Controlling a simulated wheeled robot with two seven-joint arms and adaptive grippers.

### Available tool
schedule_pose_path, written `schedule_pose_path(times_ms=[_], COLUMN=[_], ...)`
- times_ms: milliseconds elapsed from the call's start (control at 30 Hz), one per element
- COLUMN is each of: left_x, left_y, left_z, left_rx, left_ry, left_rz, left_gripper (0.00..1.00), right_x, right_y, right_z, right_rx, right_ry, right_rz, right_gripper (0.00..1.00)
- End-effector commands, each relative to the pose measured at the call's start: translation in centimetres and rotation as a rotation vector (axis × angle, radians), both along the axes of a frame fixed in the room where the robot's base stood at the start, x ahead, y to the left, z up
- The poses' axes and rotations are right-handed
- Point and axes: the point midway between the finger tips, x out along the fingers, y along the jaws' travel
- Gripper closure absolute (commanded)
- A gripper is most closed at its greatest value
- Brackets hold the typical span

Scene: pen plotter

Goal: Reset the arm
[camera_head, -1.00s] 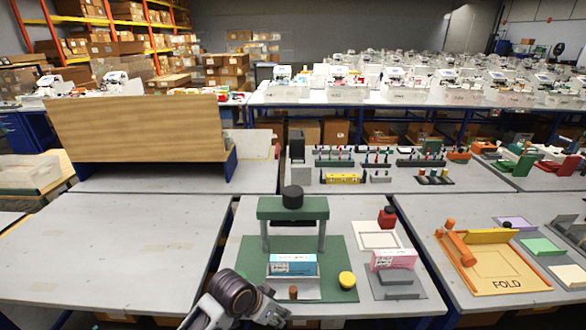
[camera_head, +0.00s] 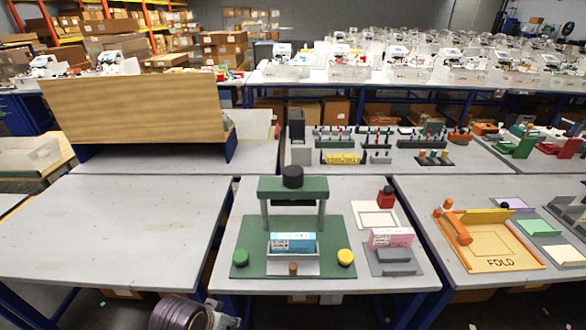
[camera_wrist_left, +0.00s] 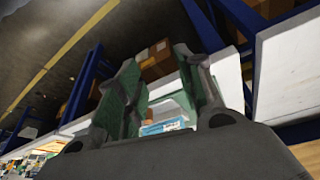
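The green press-like station (camera_head: 293,190) stands on the grey table, with a black round knob (camera_head: 293,177) on top. Under its arch a blue-and-white box (camera_head: 293,243) sits in a pale holder. A green button (camera_head: 240,258) is at the left and a yellow button (camera_head: 345,257) at the right. My left arm (camera_head: 182,312) shows at the bottom edge, in front of the table. In the left wrist view my left gripper (camera_wrist_left: 157,60) has its fingers apart with nothing held. The blue box (camera_wrist_left: 163,127) shows beyond them. My right gripper is in neither view.
A pink box (camera_head: 390,237) on a grey stand and a red bottle-like item (camera_head: 386,197) are right of the station. The orange FOLD board (camera_head: 488,262) is on the right table. The left table (camera_head: 105,235) is clear.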

Motion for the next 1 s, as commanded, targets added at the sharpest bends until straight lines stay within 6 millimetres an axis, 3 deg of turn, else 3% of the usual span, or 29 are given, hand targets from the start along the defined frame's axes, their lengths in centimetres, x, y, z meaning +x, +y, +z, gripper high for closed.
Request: schedule_pose_path(times_ms=[567,1000], left_x=[-3.6,-2.5], left_y=[4.4,4.2], left_z=[0.0,-4.4], left_rx=[0.067,0.069], left_ry=[0.038,0.052], left_rz=[0.124,0.120], left_gripper=[0.63,0.63], right_x=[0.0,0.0], right_y=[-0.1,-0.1], right_z=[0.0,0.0], right_rx=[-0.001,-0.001], right_ry=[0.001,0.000], right_rz=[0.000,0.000], right_gripper=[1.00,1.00])
